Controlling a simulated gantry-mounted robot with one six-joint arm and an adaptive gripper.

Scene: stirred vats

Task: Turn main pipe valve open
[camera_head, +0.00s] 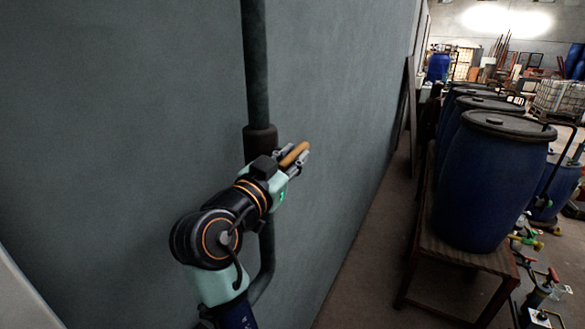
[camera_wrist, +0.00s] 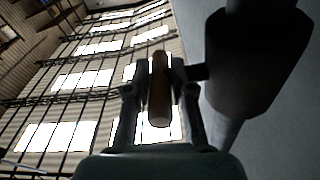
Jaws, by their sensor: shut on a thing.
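The main pipe (camera_head: 256,70) runs vertically along the grey wall, with a thicker dark valve body (camera_head: 260,141) partway down. The valve's yellow-orange handle (camera_head: 294,154) sticks out to the right of the body. My gripper (camera_head: 300,156) is shut on the handle, with a finger on either side of it. In the wrist view the handle (camera_wrist: 159,90) stands between the two fingers (camera_wrist: 160,95), and the dark valve body (camera_wrist: 255,60) is close at the right. A short stem joins the valve body toward the handle. My wrist hides part of the valve in the head view.
The grey wall (camera_head: 130,90) stands close behind the pipe. Blue vats (camera_head: 490,190) with dark lids stand in a row on a brown bench (camera_head: 455,254) at the right. Small valves and fittings (camera_head: 540,290) are at the lower right. Floor between wall and bench is clear.

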